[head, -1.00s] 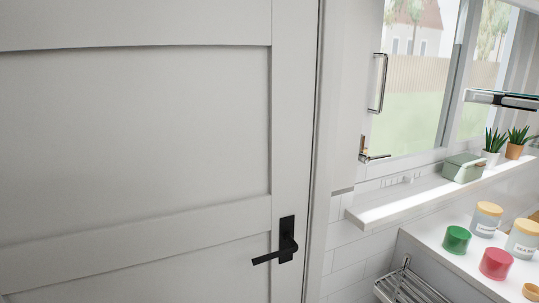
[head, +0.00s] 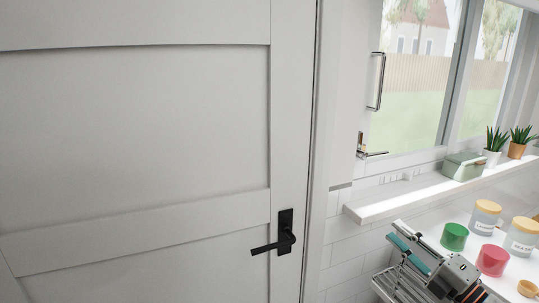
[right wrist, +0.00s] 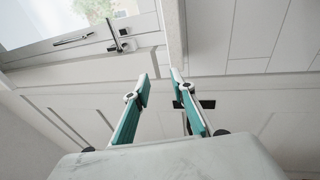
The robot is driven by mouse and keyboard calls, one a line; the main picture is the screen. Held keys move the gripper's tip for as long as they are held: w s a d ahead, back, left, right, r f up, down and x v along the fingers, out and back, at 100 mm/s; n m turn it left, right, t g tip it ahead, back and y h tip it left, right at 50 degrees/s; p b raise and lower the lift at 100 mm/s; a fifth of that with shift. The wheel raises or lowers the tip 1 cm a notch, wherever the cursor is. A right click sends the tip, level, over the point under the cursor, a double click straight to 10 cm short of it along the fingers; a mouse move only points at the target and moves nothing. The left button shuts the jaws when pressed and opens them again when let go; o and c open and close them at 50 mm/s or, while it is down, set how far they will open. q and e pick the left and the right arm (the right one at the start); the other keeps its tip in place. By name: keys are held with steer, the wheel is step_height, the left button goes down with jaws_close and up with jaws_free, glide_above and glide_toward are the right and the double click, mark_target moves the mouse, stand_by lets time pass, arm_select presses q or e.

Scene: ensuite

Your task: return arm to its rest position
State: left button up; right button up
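My right gripper (head: 395,230) is at the lower right of the head view, to the right of the white door (head: 140,130) and its black lever handle (head: 286,240). It is apart from the handle. Its teal-padded fingers point up and left. In the right wrist view, the two fingertips (right wrist: 160,76) stand apart with nothing between them. The door's black handle (right wrist: 200,104) shows beyond the right finger there. The door looks closed. My left gripper is not in view.
A narrow shelf (head: 385,204) with a green box (head: 463,167) and two potted plants runs under the window. Green (head: 454,237) and red (head: 492,260) jars and labelled jars stand on a counter close right of my gripper. A towel rack (head: 385,288) is below.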

steer(key=s+a+f+m+g+h, duration=0.1)
steer(key=s+a+f+m+h, duration=0.1)
steer(key=s+f+m, duration=0.6)
steer(key=s+a+f+m+g+h, duration=0.2)
steer(key=s+a+f+m+h, duration=0.1)
steer(key=f, duration=0.9)
steer(key=s+a+f+m+g+h, duration=0.15)
steer(key=s+f+m, duration=0.4)
steer(key=f, duration=0.55)
steer(key=s+a+f+m+g, duration=0.1)
steer(key=s+a+f, duration=0.1)
steer(key=s, duration=0.3)
steer(key=s+a+f+m+g, duration=0.1)
steer(key=s+a+f+m, duration=0.1)
steer(key=s+a+f, duration=0.1)
steer(key=shift+s+a+f+h, duration=0.25)
steer(key=shift+s+f+h, duration=0.2)
steer(key=shift+s+f, duration=0.5)
steer(key=shift+m, duration=0.25)
